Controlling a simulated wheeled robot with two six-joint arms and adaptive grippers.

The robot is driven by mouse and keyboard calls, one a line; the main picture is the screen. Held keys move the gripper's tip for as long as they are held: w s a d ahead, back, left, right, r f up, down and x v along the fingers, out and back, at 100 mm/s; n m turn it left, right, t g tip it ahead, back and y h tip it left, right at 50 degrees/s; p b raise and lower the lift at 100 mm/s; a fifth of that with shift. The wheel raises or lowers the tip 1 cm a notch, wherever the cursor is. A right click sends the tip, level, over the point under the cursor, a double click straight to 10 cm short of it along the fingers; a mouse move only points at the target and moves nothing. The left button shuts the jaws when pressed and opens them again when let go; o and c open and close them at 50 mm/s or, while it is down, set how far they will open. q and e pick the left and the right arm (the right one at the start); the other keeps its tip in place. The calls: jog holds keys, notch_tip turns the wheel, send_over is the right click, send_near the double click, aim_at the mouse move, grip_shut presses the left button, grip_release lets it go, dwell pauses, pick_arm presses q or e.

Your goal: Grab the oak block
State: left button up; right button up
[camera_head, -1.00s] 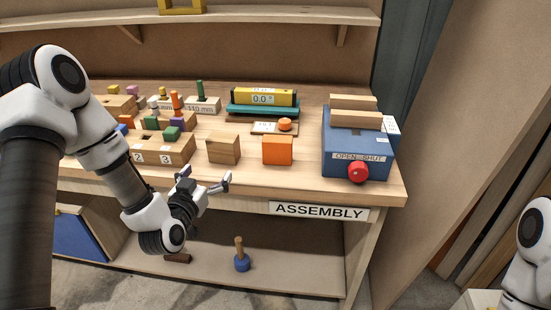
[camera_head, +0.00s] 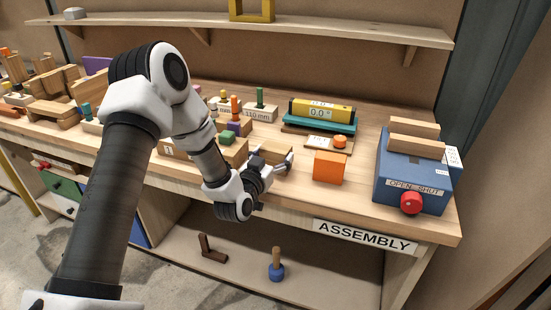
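The oak block (camera_head: 270,152) is a plain wooden block near the front edge of the bench, left of the orange block. Its lower front is hidden behind my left gripper (camera_head: 273,163). The gripper's fingers are spread, one toward each side of the block, close in front of it. I cannot tell whether they touch it. My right gripper is not in view.
The orange block (camera_head: 330,167) stands just right of the gripper. The blue box (camera_head: 412,185) with a red knob is farther right. A teal and yellow level gauge (camera_head: 321,114) lies behind. Wooden holders with coloured pegs (camera_head: 235,128) crowd the left.

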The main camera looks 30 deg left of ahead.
pick_arm(q)
jog(key=shift+c, duration=0.8)
jog(key=shift+w+r, duration=0.1)
